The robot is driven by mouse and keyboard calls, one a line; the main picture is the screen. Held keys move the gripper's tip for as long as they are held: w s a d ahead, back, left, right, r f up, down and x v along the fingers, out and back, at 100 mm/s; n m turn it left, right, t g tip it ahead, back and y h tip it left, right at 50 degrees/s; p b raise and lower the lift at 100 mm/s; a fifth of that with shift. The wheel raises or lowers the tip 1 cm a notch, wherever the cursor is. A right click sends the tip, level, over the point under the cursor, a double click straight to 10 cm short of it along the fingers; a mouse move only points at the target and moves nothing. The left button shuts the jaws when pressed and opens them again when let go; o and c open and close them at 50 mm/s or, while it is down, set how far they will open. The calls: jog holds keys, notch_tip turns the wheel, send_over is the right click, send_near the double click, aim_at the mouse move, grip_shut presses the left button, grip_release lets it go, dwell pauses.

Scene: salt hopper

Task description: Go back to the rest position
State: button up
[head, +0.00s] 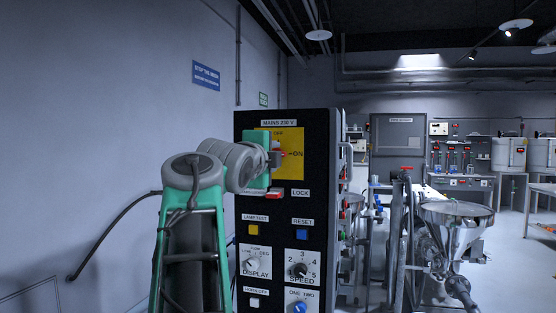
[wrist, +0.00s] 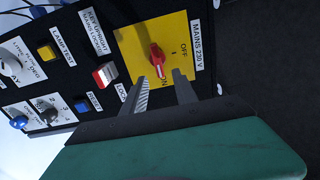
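The mains switch is a red rotary handle (wrist: 156,57) on a yellow plate (wrist: 138,40) marked OFF and ON. The handle points to ON. In the head view, the yellow plate (head: 292,165) is on the upper part of a black control panel (head: 319,205), partly hidden by my gripper (head: 277,157). In the wrist view, my gripper (wrist: 160,78) is open. Its two grey fingers are apart, close to the handle, with the handle's tip between or just beyond the fingertips. No contact with the handle is visible.
The panel also carries a red-and-white lock switch (wrist: 105,75), a yellow lamp-test button (wrist: 46,52), a blue reset button (head: 301,234) and a speed knob (head: 300,269). A steel hopper (head: 455,222) and pipework stand right of the panel. A plain wall is at left.

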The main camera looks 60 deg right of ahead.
jog(key=shift+s+a, duration=0.1)
jog(key=shift+a, duration=0.35)
jog(key=w+a+f+n+t+y+p, duration=0.3)
jog(key=w+a+f+n, duration=0.25)
jog(key=w, duration=0.25)
jog(key=w+a+f+n+t+y+p, duration=0.2)
jog(key=w+a+f+n+y+p, duration=0.1)
jog(key=w+a+f+n, duration=0.4)
jog(key=w+a+f+n+y+p, duration=0.3)
jog(key=w+a+f+n+y, duration=0.3)
jog(key=a, duration=0.4)
jog(key=s+a+f+n+g+y+p, duration=0.1)
jog(key=s+a+f+n+y+p, duration=0.1)
jog(key=a+f+n, duration=0.45)
jog(key=s+a+f+n+g+y+p, duration=0.1)
jog(key=s+a+f+n+y+p, duration=0.15)
jog(key=a+f, duration=0.65)
jog(key=s+a+f+n+g+p, duration=0.1)
jog(key=s+a+f+n, duration=0.1)
jog(key=a, duration=0.4)
jog(key=s+a+f+n+g+y+p, duration=0.1)
jog(key=s+a+f+n, duration=0.2)
jog(key=s+a+n, duration=0.2)
jog(key=shift+s+a+f+g, duration=0.3)
jog(key=shift+s+a, duration=0.1)
jog(key=shift+s, duration=0.1)
